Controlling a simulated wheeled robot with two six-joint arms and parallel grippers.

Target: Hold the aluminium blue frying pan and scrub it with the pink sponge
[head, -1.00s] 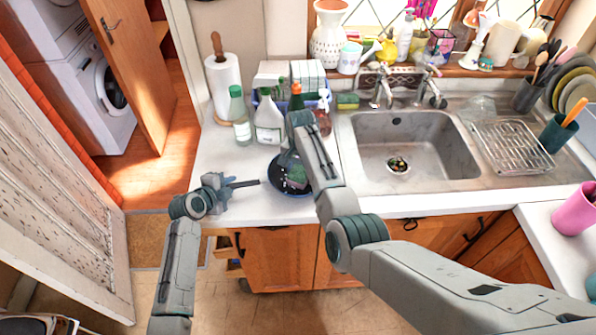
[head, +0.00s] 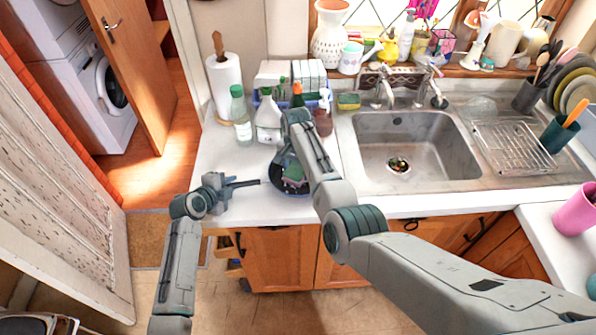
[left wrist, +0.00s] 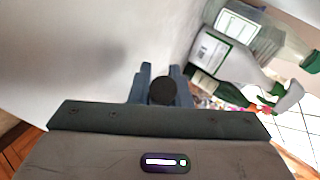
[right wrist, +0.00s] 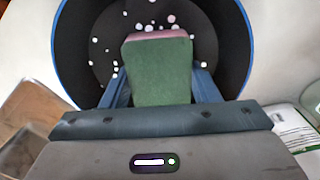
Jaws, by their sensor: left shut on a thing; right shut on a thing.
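The blue frying pan (head: 277,182) sits at the counter's front, left of the sink, its dark handle (head: 246,183) pointing left. My left gripper (head: 228,187) is shut on that handle; the handle's round end (left wrist: 162,91) shows between the fingers in the left wrist view. My right gripper (right wrist: 158,86) is shut on the sponge (right wrist: 158,72), which has a green face and a pink layer. The sponge is inside the pan; its contact with the pan bottom is hidden. White and pink spots dot the dark pan interior (right wrist: 85,48) in the right wrist view.
A clear bottle (head: 240,115), a white bottle (head: 268,122) and other bottles stand just behind the pan. A paper towel roll (head: 224,85) is at back left. The sink (head: 420,150) is to the right, with a yellow-green sponge (head: 348,100) behind its left edge.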

